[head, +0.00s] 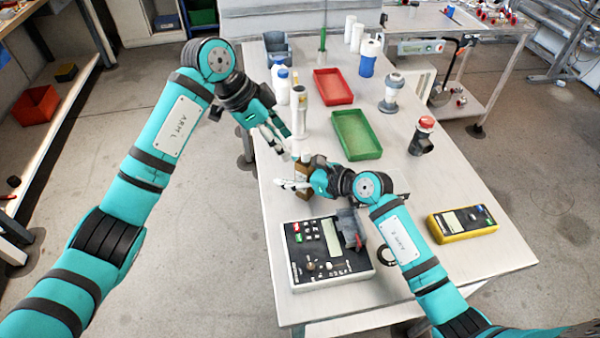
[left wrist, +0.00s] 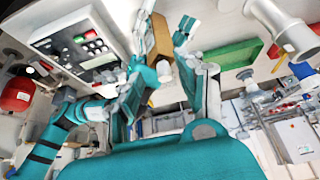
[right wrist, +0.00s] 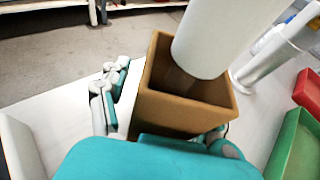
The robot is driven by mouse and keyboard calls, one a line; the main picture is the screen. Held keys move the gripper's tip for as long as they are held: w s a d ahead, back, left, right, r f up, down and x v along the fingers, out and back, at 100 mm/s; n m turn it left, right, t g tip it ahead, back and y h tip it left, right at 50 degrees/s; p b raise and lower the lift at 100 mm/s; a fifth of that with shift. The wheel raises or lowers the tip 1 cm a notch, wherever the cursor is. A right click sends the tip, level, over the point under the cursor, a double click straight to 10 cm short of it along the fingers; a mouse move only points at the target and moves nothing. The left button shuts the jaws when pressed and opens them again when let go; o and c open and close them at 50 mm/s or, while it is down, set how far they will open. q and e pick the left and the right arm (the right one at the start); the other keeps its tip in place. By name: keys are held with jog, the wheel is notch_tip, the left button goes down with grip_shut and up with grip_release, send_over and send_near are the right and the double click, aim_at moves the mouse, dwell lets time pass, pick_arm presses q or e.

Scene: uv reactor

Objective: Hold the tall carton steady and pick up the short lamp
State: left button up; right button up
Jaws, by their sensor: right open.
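The brown open-topped carton (head: 303,171) stands on the bench; it also shows in the left wrist view (left wrist: 160,38). In the right wrist view, a white cylinder, apparently the short lamp (right wrist: 208,38), reaches down into the mouth of the carton (right wrist: 180,108). Its upper end is out of that frame. My right gripper (head: 293,185) is open, low beside the carton; I cannot tell if its fingers touch it. My left gripper (head: 284,142) looks open and empty, higher and just behind the carton. A taller white cylinder (head: 299,112) stands behind them.
A control box (head: 328,252) lies in front of the carton. A green tray (head: 357,135) and a red tray (head: 333,87) lie behind to the right. White bottles (head: 283,88) stand behind my left gripper.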

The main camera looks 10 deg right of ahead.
grip_shut()
dwell(0.4)
dwell(1.0)
